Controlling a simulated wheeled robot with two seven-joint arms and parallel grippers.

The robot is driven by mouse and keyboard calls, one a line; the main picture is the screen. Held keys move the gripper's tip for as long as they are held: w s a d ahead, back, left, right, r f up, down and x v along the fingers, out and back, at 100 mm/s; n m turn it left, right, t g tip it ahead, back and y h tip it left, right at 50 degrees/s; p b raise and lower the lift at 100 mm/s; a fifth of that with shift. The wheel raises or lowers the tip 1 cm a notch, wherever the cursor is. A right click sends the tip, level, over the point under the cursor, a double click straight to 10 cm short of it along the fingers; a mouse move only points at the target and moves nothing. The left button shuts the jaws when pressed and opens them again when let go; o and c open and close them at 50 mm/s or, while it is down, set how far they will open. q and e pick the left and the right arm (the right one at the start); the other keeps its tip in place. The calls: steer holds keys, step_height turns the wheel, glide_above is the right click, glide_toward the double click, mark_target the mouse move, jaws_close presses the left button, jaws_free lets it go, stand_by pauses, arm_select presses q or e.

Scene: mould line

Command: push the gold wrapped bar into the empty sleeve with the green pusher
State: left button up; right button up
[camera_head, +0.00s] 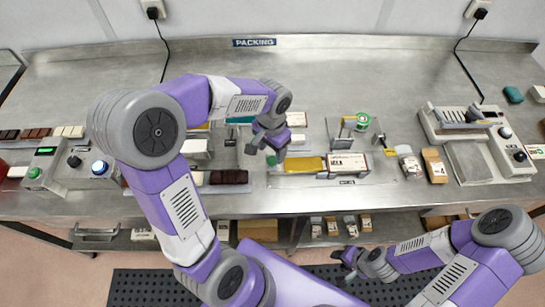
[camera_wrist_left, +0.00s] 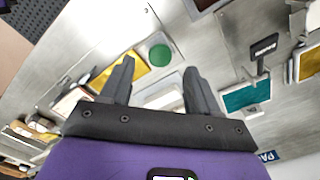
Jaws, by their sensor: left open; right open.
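The gold wrapped bar (camera_head: 303,165) lies on a pale plate in the middle of the bench. Its right end meets the white printed sleeve (camera_head: 347,161); whether any of it is inside I cannot tell. The green pusher (camera_head: 271,161) is at the bar's left end, partly hidden by my left gripper (camera_head: 268,150). In the left wrist view the pusher shows as a round green top (camera_wrist_left: 160,55), beside the gold bar (camera_wrist_left: 122,71). My left gripper is open just above and behind the pusher, not holding it. My right gripper (camera_head: 346,264) is open and empty, low at the bench's front.
A green-lidded tin (camera_head: 363,120) and small stand sit behind the sleeve. A dark chocolate bar (camera_head: 229,177) lies left of the plate. A sealing machine (camera_head: 470,145) stands at right, a control box (camera_head: 45,165) at left. The back of the bench is mostly clear.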

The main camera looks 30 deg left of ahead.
mark_target(272, 159)
arm_select(q)
steer(key=shift+w+f+b, duration=0.1)
steer(key=shift+f+b, duration=0.25)
steer(key=shift+f, duration=2)
steer(key=shift+c, duration=0.4)
jaws_close()
